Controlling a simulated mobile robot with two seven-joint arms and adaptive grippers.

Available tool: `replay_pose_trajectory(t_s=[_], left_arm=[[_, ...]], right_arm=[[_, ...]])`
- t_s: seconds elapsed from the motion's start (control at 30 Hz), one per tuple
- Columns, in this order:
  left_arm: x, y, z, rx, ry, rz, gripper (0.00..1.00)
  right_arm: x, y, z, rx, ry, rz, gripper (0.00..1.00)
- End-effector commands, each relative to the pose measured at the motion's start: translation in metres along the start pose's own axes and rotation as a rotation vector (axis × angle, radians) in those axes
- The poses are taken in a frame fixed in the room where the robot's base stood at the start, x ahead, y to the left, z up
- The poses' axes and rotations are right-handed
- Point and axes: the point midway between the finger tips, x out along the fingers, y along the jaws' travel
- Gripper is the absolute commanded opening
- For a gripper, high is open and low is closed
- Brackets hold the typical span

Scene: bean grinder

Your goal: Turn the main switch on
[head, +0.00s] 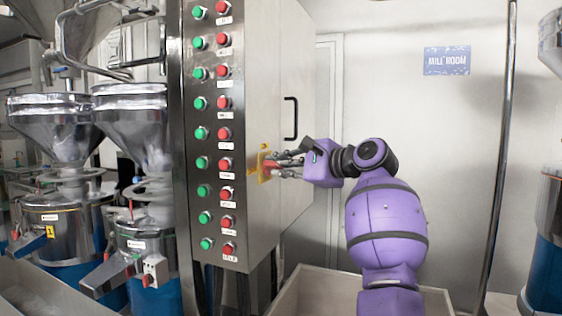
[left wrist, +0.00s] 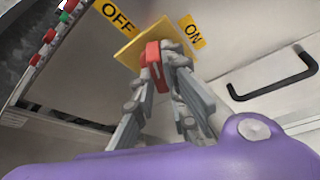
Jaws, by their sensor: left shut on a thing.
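The main switch is a red handle (left wrist: 152,62) on a yellow plate (left wrist: 130,52), mounted on the side of the steel control cabinet. The plate (head: 262,176) also shows in the head view. An OFF label (left wrist: 116,14) and an ON label (left wrist: 193,34) sit at the plate's edge in the left wrist view. My left gripper (left wrist: 160,68) is shut on the red handle, with its fingers partly hiding it. The same gripper (head: 275,164) reaches the cabinet side in the head view. I cannot tell the handle's exact angle. My right gripper is out of view.
The cabinet front (head: 238,255) carries columns of green and red buttons. A black door handle (head: 291,119) is close above my gripper. Steel grinders (head: 140,120) stand at left. A pale bin (head: 320,289) is below my arm, and a vertical pole (head: 501,150) stands at right.

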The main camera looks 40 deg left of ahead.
Motion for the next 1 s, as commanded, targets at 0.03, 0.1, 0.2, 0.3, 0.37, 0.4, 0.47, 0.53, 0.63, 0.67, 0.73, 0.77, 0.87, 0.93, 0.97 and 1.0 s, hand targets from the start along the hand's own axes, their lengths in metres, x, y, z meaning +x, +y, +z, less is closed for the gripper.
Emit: replay_pose_trajectory(t_s=[0.03, 0.1, 0.2, 0.3, 0.37, 0.4, 0.47, 0.53, 0.63, 0.67, 0.73, 0.77, 0.87, 0.93, 0.97, 1.0], left_arm=[[-0.002, -0.006, 0.003, 0.039, 0.002, 0.016, 0.00], [-0.002, -0.006, 0.003, 0.100, 0.001, 0.042, 0.00], [-0.001, -0.007, 0.002, 0.189, 0.002, 0.078, 0.00], [-0.001, -0.007, 0.002, 0.277, 0.001, 0.115, 0.00], [-0.001, -0.008, 0.002, 0.330, 0.001, 0.136, 0.00], [-0.001, -0.008, 0.002, 0.364, 0.001, 0.151, 0.00], [-0.001, -0.008, 0.001, 0.418, 0.002, 0.172, 0.00], [0.000, -0.008, 0.001, 0.481, 0.001, 0.197, 0.00], [0.000, -0.008, 0.000, 0.568, 0.001, 0.234, 0.00], [0.000, -0.008, -0.001, 0.595, 0.001, 0.246, 0.00], [0.001, -0.008, -0.001, 0.655, 0.000, 0.270, 0.00], [0.001, -0.008, -0.001, 0.681, 0.000, 0.281, 0.00], [0.001, -0.007, -0.002, 0.762, 0.000, 0.314, 0.00], [0.001, -0.007, -0.003, 0.814, -0.001, 0.336, 0.00], [0.001, -0.007, -0.003, 0.836, 0.000, 0.344, 0.00], [0.002, -0.007, -0.003, 0.861, -0.001, 0.355, 0.00]], right_arm=[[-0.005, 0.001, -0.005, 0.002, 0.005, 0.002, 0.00], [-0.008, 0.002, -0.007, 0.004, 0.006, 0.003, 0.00], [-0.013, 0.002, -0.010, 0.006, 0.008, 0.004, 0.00], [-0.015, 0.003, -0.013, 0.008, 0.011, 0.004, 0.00], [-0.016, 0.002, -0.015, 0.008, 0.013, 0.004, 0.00], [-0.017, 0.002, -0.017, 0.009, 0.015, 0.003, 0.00], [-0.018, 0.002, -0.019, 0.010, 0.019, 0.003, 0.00], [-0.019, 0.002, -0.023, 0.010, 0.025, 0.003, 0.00], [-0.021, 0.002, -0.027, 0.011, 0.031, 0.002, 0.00], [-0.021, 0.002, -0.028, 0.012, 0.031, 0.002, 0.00], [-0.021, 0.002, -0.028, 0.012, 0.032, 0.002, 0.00], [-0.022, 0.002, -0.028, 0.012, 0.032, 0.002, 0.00], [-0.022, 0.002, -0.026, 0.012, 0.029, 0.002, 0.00], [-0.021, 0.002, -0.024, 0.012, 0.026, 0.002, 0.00], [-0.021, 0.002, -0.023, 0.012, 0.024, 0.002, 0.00], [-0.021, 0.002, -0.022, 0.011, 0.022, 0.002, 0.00]])
